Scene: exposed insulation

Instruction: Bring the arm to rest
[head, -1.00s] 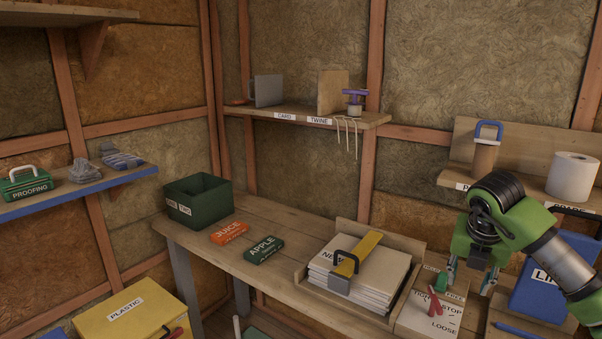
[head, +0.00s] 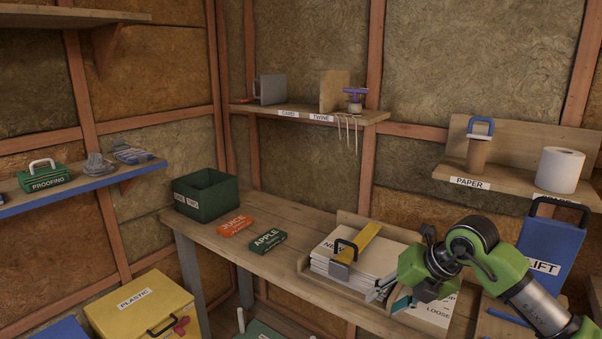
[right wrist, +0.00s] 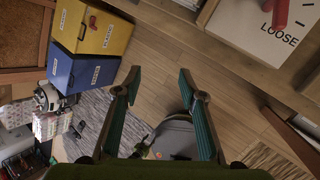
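My right arm (head: 490,265) comes in from the right in the head view. Its green gripper (head: 388,297) hangs in front of the paper tray's right side and hides part of the board marked LOOSE (head: 436,315). In the right wrist view the right gripper (right wrist: 158,76) has its two teal-padded fingers wide apart with nothing between them. Beyond the fingers are the floor (right wrist: 165,60) and part of my base. My left gripper is in neither view.
A blue LIFT case (head: 550,255) stands behind my arm. A yellow plastic bin (head: 140,305) is on the left.

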